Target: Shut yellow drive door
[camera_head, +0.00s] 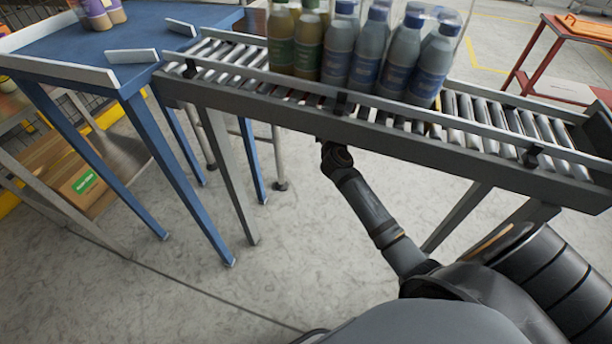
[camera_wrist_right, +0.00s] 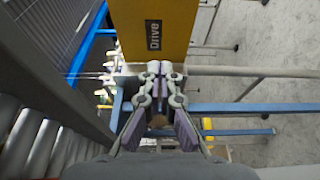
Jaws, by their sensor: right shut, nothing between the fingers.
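The yellow drive door (camera_wrist_right: 190,38) shows at the top of the right wrist view as a yellow panel with a dark "Drive" label (camera_wrist_right: 153,35). Its upper part is cut off by the frame, and I cannot tell how far it stands open. My right gripper (camera_wrist_right: 159,72) is shut and empty, its fingertips at the panel's lower edge in the picture; I cannot tell whether they touch it. In the head view my right arm reaches under the conveyor, which hides the gripper and the door. My left gripper is in neither view.
The roller conveyor (camera_head: 400,133) carries several bottles (camera_head: 430,70) above my arm. Blue bars (camera_wrist_right: 235,107) and a grey rail (camera_wrist_right: 240,71) cross near the gripper. Open floor lies in front.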

